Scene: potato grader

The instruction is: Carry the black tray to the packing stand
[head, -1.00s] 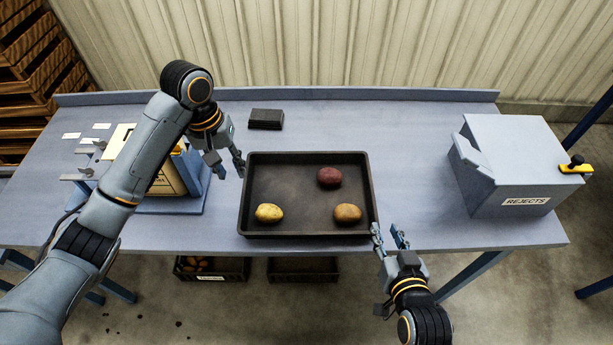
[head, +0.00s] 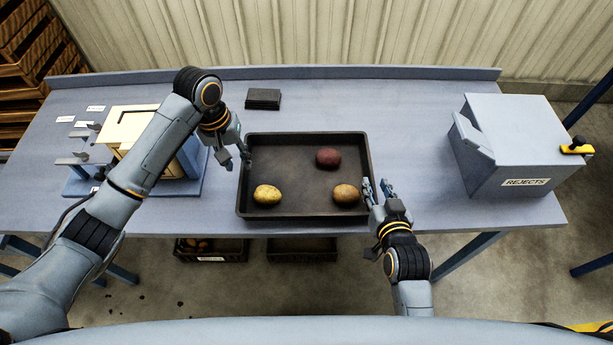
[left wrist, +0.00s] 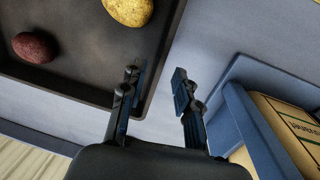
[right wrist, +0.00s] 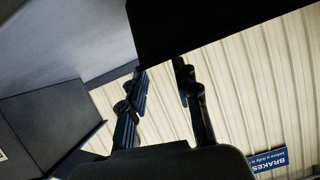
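The black tray (head: 305,213) sits flat on the blue-grey bench with a red potato (head: 328,158) and two yellowish potatoes (head: 267,194) (head: 346,194) in it. My left gripper (head: 238,160) is open at the tray's left wall. In the left wrist view one finger is over the tray (left wrist: 60,85) and the other outside it, with the rim between them. My right gripper (head: 376,187) is open at the tray's right wall; its fingers (right wrist: 160,80) are apart below a dark shape in the right wrist view. Contact there cannot be told. I cannot identify a packing stand for certain.
A blue fixture with a cream box (head: 127,125) stands left, partly behind my left arm. A grey REJECTS bin (head: 510,150) stands right. A small dark block (head: 263,99) lies behind the tray. Crates (head: 302,250) are under the bench.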

